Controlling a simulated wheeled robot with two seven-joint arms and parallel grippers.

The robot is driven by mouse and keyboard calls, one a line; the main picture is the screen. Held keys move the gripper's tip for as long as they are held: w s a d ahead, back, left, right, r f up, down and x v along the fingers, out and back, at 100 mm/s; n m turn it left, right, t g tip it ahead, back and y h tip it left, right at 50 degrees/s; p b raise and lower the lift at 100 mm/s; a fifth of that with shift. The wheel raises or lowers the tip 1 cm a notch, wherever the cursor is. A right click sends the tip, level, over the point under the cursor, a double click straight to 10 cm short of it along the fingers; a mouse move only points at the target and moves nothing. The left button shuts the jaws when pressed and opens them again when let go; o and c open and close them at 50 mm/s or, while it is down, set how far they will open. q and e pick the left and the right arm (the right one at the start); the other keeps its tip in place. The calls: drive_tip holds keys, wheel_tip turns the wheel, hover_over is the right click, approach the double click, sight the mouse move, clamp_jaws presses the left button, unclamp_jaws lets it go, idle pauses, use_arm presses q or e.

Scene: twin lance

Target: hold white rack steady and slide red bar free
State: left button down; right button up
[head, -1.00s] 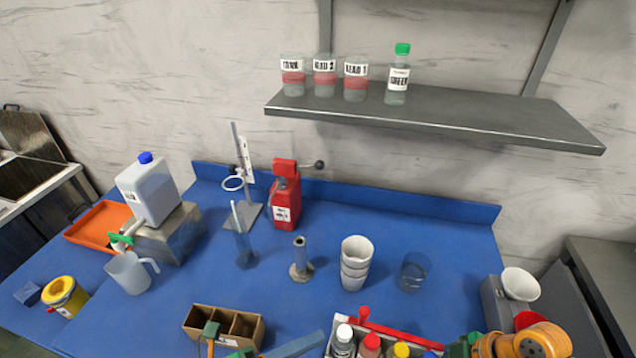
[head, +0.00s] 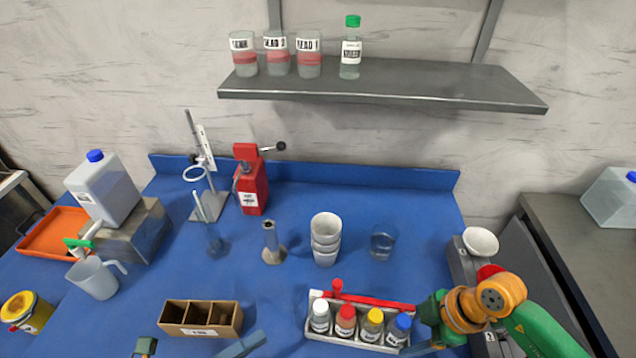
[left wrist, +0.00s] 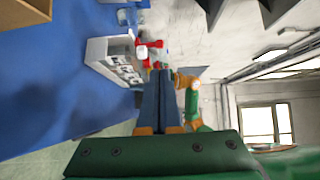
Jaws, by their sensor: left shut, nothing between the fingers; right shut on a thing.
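The white rack (head: 347,343) stands near the front of the blue table and holds several capped bottles. The red bar (head: 375,301) lies along its back edge, with a short red upright piece and a pale end at the left. My right gripper (head: 424,335) is at the rack's right end, shut on the rack; its fingertips are partly hidden. My left gripper (head: 240,345) is shut and empty, left of the rack at the front edge of the head view. In the left wrist view its blue-grey fingers (left wrist: 163,100) are together, with the rack (left wrist: 100,55) beyond them.
A brown divided box (head: 200,332) stands left of my left gripper.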

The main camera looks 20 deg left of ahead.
sight(334, 288)
use_arm(q)
drive_tip(key=w+d, duration=0.3)
drive_tip(key=d, duration=0.6)
drive_tip(key=shift+h, duration=0.4)
drive_tip(key=w+d, duration=0.1)
drive_tip(key=w, duration=0.1)
drive_tip(key=w+d, duration=0.1)
drive_tip(key=w, duration=0.5)
drive_tip(key=shift+w+d+f, duration=0.15)
drive_tip(key=shift+d+f, duration=0.1)
drive_tip(key=shift+d, duration=0.15)
drive_tip(key=shift+w+a, duration=0.15)
drive_tip(key=shift+a, duration=0.3)
drive_tip(key=shift+s+a, duration=0.15)
drive_tip(key=shift+a, duration=0.7)
drive_tip(key=shift+s+a, duration=0.1)
drive_tip(key=shift+a, duration=0.7)
